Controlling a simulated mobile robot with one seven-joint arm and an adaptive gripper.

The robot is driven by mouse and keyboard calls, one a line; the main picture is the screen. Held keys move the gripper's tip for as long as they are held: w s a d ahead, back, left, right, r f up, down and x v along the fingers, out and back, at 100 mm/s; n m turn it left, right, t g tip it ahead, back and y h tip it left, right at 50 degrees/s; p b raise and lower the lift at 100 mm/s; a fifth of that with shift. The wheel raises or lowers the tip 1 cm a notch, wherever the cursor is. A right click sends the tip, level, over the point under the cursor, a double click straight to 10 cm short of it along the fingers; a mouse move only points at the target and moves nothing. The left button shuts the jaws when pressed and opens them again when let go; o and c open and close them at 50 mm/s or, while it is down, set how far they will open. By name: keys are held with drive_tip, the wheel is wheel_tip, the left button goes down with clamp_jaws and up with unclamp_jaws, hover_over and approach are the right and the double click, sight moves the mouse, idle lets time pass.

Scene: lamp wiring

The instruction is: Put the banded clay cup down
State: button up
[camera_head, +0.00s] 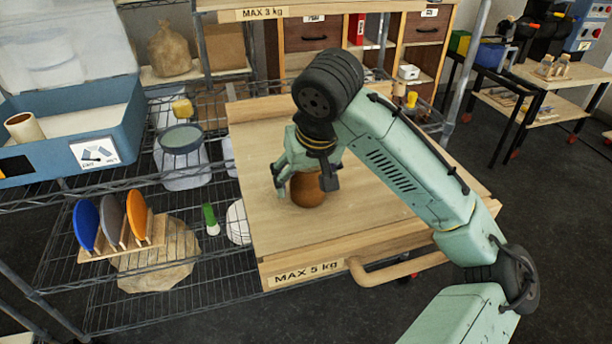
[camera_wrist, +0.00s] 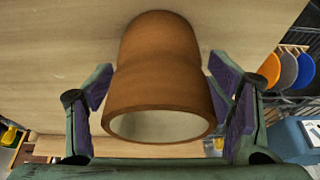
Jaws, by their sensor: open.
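The banded clay cup (camera_head: 308,190) is brown and stands on the wooden tray surface (camera_head: 370,222) marked MAX 5 kg. In the wrist view the cup (camera_wrist: 160,70) sits between the two fingers, its pale open mouth toward the camera. My gripper (camera_head: 305,180) is around the cup from above in the head view. In the wrist view my gripper (camera_wrist: 162,100) is open, with a narrow gap seen between each finger pad and the cup's side. Part of the cup is hidden behind the fingers in the head view.
A blue box (camera_head: 70,130) stands at the far left. The tray is bare around the cup.

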drive_tip(key=shift+r, duration=0.45)
drive_tip(key=v, duration=1.1)
drive_tip(key=shift+s+r, duration=0.2)
drive_tip(key=shift+s, duration=0.05)
drive_tip(key=shift+c, duration=0.5)
